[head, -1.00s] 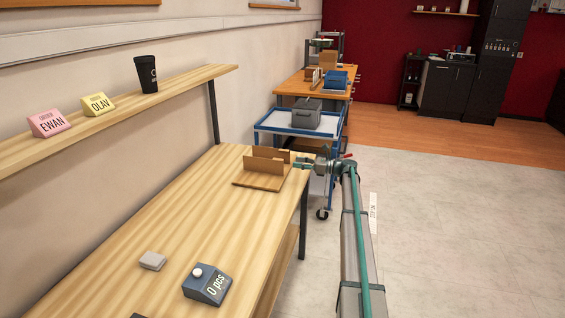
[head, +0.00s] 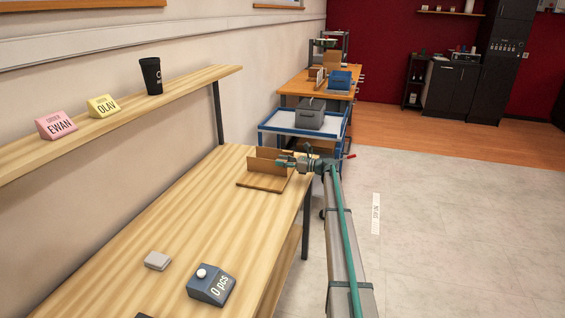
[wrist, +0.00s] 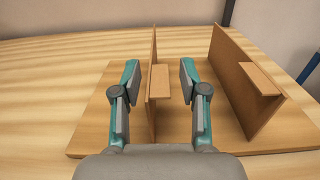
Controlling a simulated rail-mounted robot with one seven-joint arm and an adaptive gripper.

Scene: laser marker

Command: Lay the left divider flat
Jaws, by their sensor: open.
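A wooden base board (head: 257,183) lies at the far end of the workbench and carries two upright brown dividers. In the wrist view, the left divider (wrist: 152,50) stands upright, with a small ledge (wrist: 161,80) on its right face. The right divider (wrist: 236,80) also stands upright, with a similar ledge. My gripper (wrist: 160,78) is open, with its fingers on either side of the left divider and its ledge; I see gaps at both fingers. In the head view, my gripper (head: 285,162) is at the dividers and hides part of them.
A grey block (head: 157,261) and a dark counter box (head: 211,286) rest on the near bench. A shelf (head: 190,83) with name blocks and a black cup runs along the wall. A blue-framed cart (head: 300,134) stands behind the bench. The bench middle is clear.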

